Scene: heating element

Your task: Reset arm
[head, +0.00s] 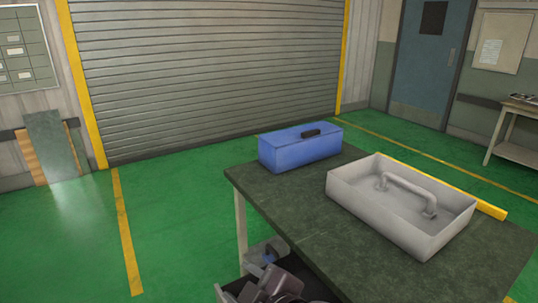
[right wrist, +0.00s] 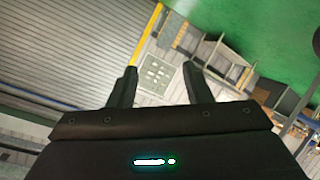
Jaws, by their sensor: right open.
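My right gripper (right wrist: 161,72) is open in the right wrist view, with its two dark fingers apart and nothing between them. It points toward the wall and shutter, away from the table. In the head view, dark grey mechanical shapes show at the bottom centre beside the table; I cannot tell clearly what they are. A grey metal tray (head: 388,223) stands on the dark table (head: 300,215), with a grey bent tube, like a heating element (head: 408,190), inside it. My left gripper is not in view.
A blue box (head: 302,153) with a black handle stands at the table's far left end. A yellow bar (head: 490,208) lies behind the tray. A roller shutter (head: 210,70) closes the back wall. The green floor (head: 185,215) left of the table is clear.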

